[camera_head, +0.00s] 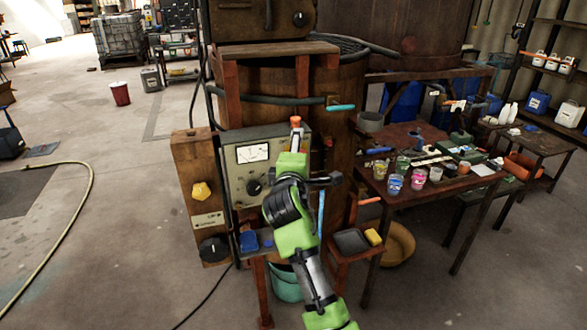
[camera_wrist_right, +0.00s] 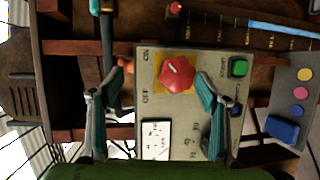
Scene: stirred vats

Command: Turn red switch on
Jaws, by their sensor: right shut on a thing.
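The red switch (camera_wrist_right: 177,75) is a round knob on a yellow plate, with ON and OFF lettering beside it on the grey control panel (camera_wrist_right: 208,62). In the head view my right gripper (camera_head: 294,165) is in front of the panel (camera_head: 238,190) and hides the switch. The knob has a pale mark on its face; its exact setting is hard to read. My left gripper is out of view.
The panel also has a gauge (camera_head: 253,153), a black knob (camera_head: 254,187) and a green button (camera_wrist_right: 239,68). An orange-topped post (camera_head: 296,121) stands at its top edge. A yellow knob (camera_head: 201,191) is on the wooden post to the left. A cluttered table (camera_head: 449,187) stands right; floor at left is mostly clear.

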